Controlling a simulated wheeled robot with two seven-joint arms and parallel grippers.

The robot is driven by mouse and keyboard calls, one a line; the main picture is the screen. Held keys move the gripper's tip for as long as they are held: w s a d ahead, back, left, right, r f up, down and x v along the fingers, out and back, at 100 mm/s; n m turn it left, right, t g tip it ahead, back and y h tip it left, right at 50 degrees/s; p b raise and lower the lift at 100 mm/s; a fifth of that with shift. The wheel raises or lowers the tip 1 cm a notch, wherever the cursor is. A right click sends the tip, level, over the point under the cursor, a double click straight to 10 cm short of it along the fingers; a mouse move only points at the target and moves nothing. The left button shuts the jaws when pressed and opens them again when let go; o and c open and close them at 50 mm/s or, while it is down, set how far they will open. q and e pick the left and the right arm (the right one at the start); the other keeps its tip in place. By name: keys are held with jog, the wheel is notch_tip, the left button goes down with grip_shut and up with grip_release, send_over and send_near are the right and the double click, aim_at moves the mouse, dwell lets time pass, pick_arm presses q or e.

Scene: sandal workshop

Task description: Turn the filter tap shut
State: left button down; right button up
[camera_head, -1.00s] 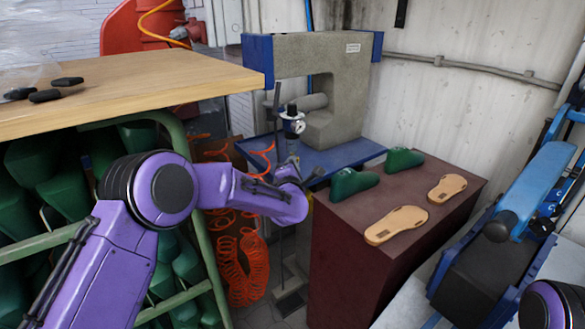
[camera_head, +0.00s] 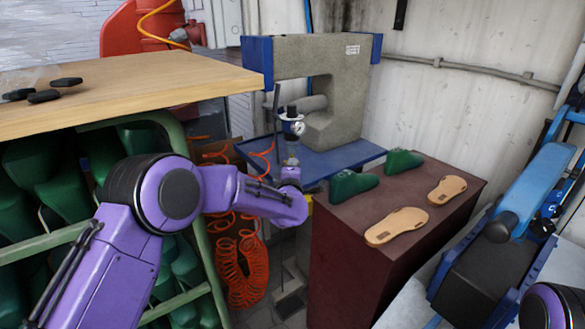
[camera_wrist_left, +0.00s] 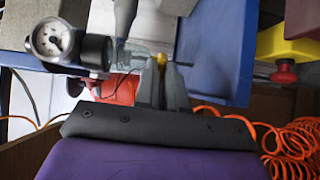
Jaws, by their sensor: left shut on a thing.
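The air filter unit (camera_head: 292,122) stands at the front of the blue-edged grey machine, with a round white gauge (camera_wrist_left: 53,40) and a clear bowl (camera_wrist_left: 136,52). In the left wrist view a small yellow piece, apparently the filter tap (camera_wrist_left: 161,60), shows at the bowl's end between my fingertips. My left gripper (camera_wrist_left: 163,72) is shut on it, and the fingers hide most of it. In the head view my left gripper (camera_head: 291,163) is just below the filter unit, small and partly hidden by my wrist. My right gripper is out of view.
A wooden bench (camera_head: 150,85) is above my left arm, over a green rack of shoe lasts. A dark red cabinet (camera_head: 350,260) with two green lasts and two tan soles stands right of the gripper. Orange coiled hose (camera_head: 243,268) hangs below. A red knob (camera_wrist_left: 285,72) is nearby.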

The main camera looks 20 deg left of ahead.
pick_arm(q)
jog(key=shift+f, duration=0.1)
jog(key=c, duration=1.2)
grip_release()
jog(key=shift+s, duration=0.1)
jog(key=b+v, duration=0.2)
jog(key=v, duration=0.8)
jog(key=shift+s, duration=0.2)
